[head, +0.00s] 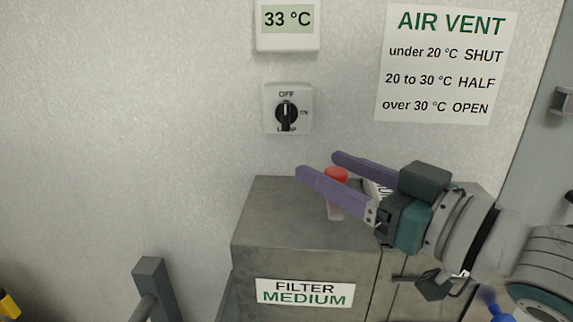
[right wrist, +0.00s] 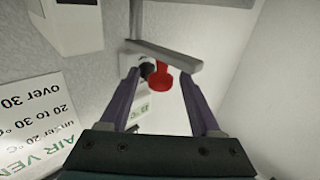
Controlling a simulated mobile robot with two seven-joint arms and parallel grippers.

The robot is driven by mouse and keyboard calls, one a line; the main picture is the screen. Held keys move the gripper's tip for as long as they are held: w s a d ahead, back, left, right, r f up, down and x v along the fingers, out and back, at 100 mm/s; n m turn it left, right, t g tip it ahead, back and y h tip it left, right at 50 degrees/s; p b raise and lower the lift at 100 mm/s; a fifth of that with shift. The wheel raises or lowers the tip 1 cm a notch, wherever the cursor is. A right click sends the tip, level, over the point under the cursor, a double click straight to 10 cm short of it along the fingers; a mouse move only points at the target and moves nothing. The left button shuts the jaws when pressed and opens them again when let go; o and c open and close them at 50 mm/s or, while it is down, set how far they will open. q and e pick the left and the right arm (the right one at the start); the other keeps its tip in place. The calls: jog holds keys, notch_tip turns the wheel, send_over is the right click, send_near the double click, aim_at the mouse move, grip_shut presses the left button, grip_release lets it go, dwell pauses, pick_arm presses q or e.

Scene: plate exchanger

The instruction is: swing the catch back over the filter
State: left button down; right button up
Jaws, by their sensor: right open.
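The grey box labelled FILTER MEDIUM (head: 270,240) stands against the wall in the head view. A red-topped piece (head: 335,174) on a pale stem shows above its top, between my right gripper's fingers in the picture; I cannot tell whether it is the catch. My right gripper (head: 318,163) is open, pointing left over the box top. In the right wrist view a red knob (right wrist: 160,78) appears ahead between the open fingers (right wrist: 157,80), with no visible contact. The filter cannot be made out; the arm hides the box's right part. My left gripper is not in view.
On the wall are a rotary switch (head: 287,110), a 33 °C display (head: 288,22) and an AIR VENT sign (head: 445,62). A grey post (head: 150,275) stands left of the box. A grey bar (right wrist: 165,50) crosses beyond the fingers in the wrist view. The left wall is clear.

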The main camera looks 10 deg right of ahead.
jog(key=shift+c, duration=0.2)
grip_shut()
dwell(0.3)
dwell(0.8)
